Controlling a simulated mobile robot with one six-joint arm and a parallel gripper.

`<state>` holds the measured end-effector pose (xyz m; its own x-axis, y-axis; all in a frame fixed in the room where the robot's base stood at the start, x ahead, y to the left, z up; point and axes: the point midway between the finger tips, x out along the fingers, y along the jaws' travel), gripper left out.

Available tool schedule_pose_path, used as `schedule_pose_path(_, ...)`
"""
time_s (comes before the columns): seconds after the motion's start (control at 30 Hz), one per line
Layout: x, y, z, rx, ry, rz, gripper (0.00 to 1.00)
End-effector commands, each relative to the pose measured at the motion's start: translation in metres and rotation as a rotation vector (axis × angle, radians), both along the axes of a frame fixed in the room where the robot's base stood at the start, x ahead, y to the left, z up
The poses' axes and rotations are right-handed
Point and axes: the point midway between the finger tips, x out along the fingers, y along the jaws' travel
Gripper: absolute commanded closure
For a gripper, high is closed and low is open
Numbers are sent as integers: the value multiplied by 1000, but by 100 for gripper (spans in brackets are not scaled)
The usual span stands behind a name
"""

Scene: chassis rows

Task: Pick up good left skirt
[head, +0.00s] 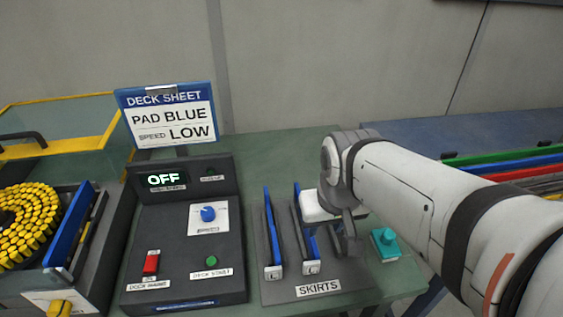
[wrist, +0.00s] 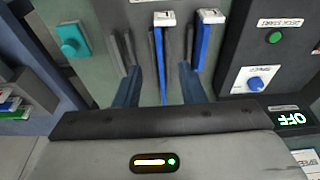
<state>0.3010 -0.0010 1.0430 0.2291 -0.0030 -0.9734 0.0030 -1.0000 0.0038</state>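Two thin blue skirts stand upright in the dark rack labelled SKIRTS (head: 330,272). The left skirt in the head view (head: 269,225) also shows at right in the wrist view (wrist: 204,45). The right skirt in the head view (head: 307,238) shows in the middle of the wrist view (wrist: 160,58). Each has a white end tag; the lettering is too small to read surely. My gripper (wrist: 159,72) is open, its two fingers apart on either side of the middle skirt in the wrist view. Contact cannot be told. My arm's end partly hides the rack's right side in the head view.
A control panel (head: 183,255) with an OFF display stands left of the rack. A teal knob-like part (head: 385,240) sits close on the right. A deck sheet sign (head: 168,118) reads PAD BLUE, SPEED LOW. A yellow coiled pad chain (head: 28,232) lies far left.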

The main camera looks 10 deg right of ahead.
Motion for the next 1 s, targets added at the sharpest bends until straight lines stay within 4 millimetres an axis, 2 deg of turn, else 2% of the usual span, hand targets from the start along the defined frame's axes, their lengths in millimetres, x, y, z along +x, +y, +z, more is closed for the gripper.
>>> schedule_pose_path(0.17,7,0,0,0,13,0,64)
schedule_pose_path(0.37,44,-5,-8,1,74,-8,64)
schedule_pose_path(0.5,79,-6,-25,1,130,-8,64)
schedule_pose_path(0.7,118,-7,-55,2,194,-8,64)
schedule_pose_path(0.83,132,-7,-70,3,219,-8,64)
schedule_pose_path(1.0,139,-7,-82,3,232,-8,64)
